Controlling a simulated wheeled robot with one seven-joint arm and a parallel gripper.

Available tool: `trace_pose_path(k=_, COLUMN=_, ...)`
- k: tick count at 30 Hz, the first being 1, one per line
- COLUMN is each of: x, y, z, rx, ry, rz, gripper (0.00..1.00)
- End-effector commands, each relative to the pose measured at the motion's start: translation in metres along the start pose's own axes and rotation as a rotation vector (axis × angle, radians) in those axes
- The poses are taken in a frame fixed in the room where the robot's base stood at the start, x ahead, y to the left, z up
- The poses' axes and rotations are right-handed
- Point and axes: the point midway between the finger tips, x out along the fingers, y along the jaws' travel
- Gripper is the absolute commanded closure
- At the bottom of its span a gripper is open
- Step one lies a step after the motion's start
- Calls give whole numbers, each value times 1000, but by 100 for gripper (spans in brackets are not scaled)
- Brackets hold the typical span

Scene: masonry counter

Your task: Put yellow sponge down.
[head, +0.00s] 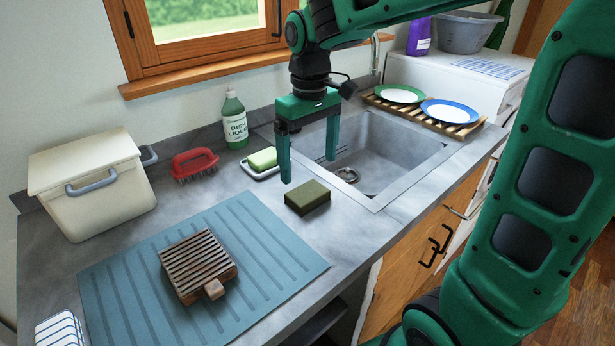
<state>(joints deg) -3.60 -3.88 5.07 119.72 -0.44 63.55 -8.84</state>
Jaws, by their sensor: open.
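A block-shaped sponge (307,197), dark olive with a yellowish tint, lies flat on the grey counter between the blue mat and the sink. It is the only thing here that fits the yellow sponge. My gripper (308,170) points down with its two green fingers wide apart and nothing between them. The fingertips appear just above and behind the sponge in the head view. The sponge looks apart from the fingers, though the exact height gap is hard to tell.
A soap dish (261,170) with a green bar, a red brush (194,164) and a dish liquid bottle (235,120) stand behind. The sink (390,145) lies right. A wooden rack (198,265) sits on the blue mat (285,262). A cream box (95,190) stands left.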

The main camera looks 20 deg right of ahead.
Motion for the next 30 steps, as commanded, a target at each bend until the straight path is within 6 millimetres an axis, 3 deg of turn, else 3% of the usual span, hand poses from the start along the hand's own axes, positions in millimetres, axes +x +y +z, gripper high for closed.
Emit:
trace_pose_path(k=6, x=-24, y=0, z=0, rx=1, ry=1, rz=0, gripper=9)
trace_pose_path(k=13, x=-28, y=1, z=1, rx=3, ry=0, rz=0, gripper=9)
trace_pose_path(k=17, x=-25, y=18, z=21, rx=72, ry=0, rz=6, gripper=9)
trace_pose_path(k=20, x=-17, y=47, z=63, rx=215, ry=2, rz=15, gripper=9)
trace_pose_path(k=24, x=5, y=83, z=146, rx=475, ry=1, rz=18, gripper=9)
trace_pose_path(k=27, x=24, y=94, z=200, rx=639, ry=-1, rz=10, gripper=9)
trace_pose_path(k=30, x=40, y=96, z=240, rx=762, ry=-2, rz=0, gripper=9)
